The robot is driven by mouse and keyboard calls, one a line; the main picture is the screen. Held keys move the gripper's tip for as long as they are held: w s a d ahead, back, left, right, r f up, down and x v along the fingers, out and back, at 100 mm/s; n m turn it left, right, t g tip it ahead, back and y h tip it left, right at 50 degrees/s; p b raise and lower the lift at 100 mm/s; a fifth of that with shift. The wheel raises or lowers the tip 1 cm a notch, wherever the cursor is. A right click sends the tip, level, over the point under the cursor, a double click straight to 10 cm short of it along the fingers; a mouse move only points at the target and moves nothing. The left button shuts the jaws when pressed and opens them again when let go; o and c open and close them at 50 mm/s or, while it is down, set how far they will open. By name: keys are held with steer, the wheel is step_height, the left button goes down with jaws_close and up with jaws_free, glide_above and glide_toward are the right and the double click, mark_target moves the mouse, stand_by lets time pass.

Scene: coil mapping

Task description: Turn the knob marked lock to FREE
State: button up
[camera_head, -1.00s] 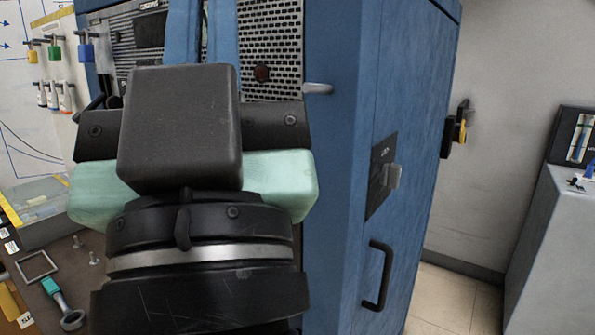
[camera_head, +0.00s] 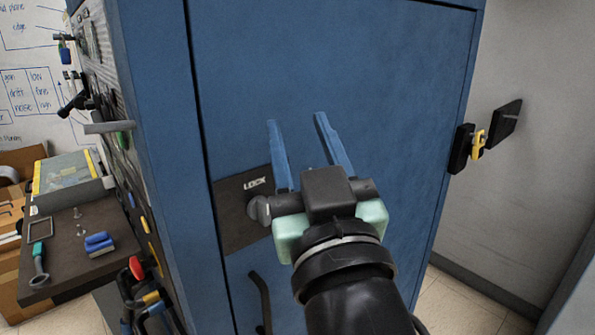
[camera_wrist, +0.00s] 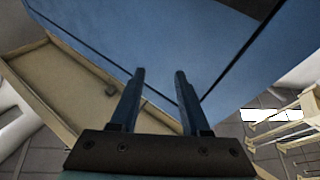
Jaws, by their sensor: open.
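The knob (camera_head: 259,210) is a grey lever-like piece on a dark plate (camera_head: 233,232) marked LOCK, on the blue cabinet's side. My gripper's body partly covers its right side, and no FREE mark is readable. My gripper (camera_head: 296,119) has two blue fingers, spread apart with nothing between them. They reach up and away in front of the blue panel, above and right of the knob. Whether they touch the panel I cannot tell. In the wrist view my gripper (camera_wrist: 160,71) is also open and empty, with the blue cabinet ahead; the knob is not seen there.
The blue cabinet (camera_head: 390,90) fills the middle. A dark handle (camera_head: 261,300) sits below the plate. A black and yellow latch (camera_head: 470,145) is at the right edge. A dark shelf (camera_head: 70,245) with a blue block (camera_head: 99,243) juts out left. Floor is open at right.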

mark_target(267, 204)
step_height(267, 204, down, 7)
steer(key=w+d+n+g+y+p, duration=0.2)
steer(key=d+g+y+p, duration=0.1)
steer(key=g+p, duration=0.3)
steer(key=s+d+f+n+g+y+p, duration=0.1)
steer(key=s+f+n+y+p, duration=0.1)
steer(key=s+f+y+p, duration=0.4)
steer(key=shift+h, duration=0.5)
steer(key=p+x, duration=0.1)
steer(key=x, duration=0.3)
steer(key=r+p+x, duration=0.1)
steer(key=x, duration=0.3)
steer(key=p+x, duration=0.2)
steer(key=x, duration=0.2)
steer(key=shift+s+a+r, duration=0.2)
steer(key=shift+s+a, duration=0.1)
steer(key=shift+s, duration=0.05)
jaws_close()
